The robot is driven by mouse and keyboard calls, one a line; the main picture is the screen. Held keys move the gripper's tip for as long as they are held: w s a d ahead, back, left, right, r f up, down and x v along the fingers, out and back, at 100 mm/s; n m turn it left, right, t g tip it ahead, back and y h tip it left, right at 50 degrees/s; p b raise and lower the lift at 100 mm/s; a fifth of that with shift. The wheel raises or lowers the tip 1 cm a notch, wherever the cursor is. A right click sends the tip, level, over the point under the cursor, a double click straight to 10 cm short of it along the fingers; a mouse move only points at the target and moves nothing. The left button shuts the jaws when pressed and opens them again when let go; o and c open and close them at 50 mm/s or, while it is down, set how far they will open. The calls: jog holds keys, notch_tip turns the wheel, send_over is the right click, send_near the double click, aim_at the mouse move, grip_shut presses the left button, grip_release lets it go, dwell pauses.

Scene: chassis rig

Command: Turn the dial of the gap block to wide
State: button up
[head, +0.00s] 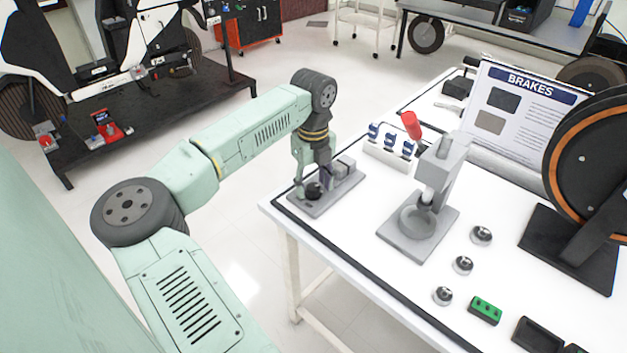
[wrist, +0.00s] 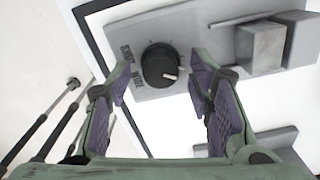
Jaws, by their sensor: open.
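The gap block (wrist: 200,22) is a grey plate with a round black dial (wrist: 160,65) and two grey blocks (wrist: 262,45) at its right in the wrist view. The words SHUT and WIDE are printed left of the dial, WIDE being the lower one in the picture. The dial's white mark points to the lower right, away from both words. My gripper (wrist: 152,74) is open, with one purple-padded finger on each side of the dial; I see gaps between the fingers and it. In the head view the gap block (head: 335,196) sits at the table's left corner, under my gripper (head: 313,182).
Right of the gap block stands a grey press-like fixture (head: 437,185). Behind is a rack of blue pieces (head: 390,150). Silver domes (head: 463,265), a green block (head: 485,310) and a brake wheel stand (head: 570,250) are farther right.

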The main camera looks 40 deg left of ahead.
jog(key=shift+f, duration=0.2)
grip_shut()
dwell(0.6)
